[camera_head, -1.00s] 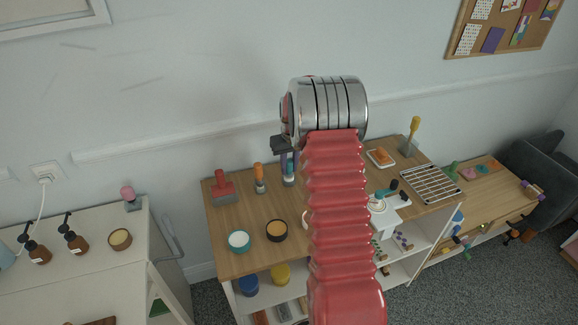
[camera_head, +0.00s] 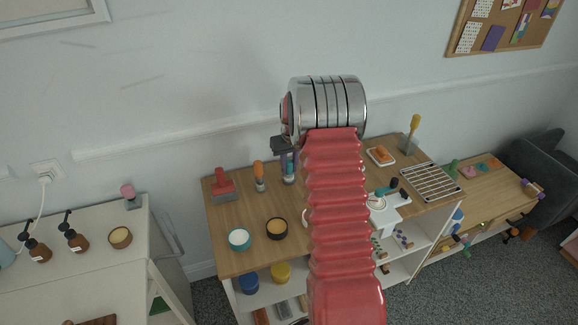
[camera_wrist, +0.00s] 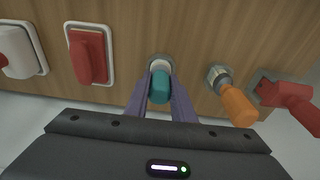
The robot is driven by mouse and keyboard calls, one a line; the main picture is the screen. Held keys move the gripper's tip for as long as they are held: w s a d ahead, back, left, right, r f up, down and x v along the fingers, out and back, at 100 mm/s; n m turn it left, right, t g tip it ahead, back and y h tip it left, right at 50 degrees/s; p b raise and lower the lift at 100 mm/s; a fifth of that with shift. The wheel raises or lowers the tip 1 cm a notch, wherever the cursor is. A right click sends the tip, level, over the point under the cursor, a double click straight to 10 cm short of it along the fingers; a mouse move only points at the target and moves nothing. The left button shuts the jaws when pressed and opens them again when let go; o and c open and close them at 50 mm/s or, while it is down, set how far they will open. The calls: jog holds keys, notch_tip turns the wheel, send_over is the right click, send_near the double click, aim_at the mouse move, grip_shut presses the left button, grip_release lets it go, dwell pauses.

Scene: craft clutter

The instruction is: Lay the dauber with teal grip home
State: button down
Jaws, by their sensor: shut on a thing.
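The dauber with the teal grip (camera_wrist: 159,88) is between the two purple fingers of my gripper (camera_wrist: 162,100) in the wrist view. My gripper is shut on its teal grip. A pale part shows beyond the grip, and a round grey holder (camera_wrist: 160,57) is right behind it, in line with it. The dauber looks upright at or in this holder; I cannot tell how deep it sits. In the head view my gripper (camera_head: 287,157) is over the back of the wooden shelf top, with the dauber (camera_head: 289,169) below it, partly hidden by the fingers.
An orange-handled tool (camera_wrist: 238,106) stands in its own grey holder close beside, with a red tool (camera_wrist: 288,95) beyond. On the other side a red block (camera_wrist: 88,56) lies on a white tray. Two bowls (camera_head: 239,240) (camera_head: 277,229) stand in front on the wooden top (camera_head: 225,262).

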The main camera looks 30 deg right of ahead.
jog(key=shift+f, duration=0.2)
jog(key=c, duration=1.4)
grip_release()
jog(key=shift+c, duration=0.2)
notch_tip(320, 180, up, 14)
jog(key=s, duration=0.2)
jog(key=shift+a+f, duration=0.2)
jog(key=shift+a, duration=0.05)
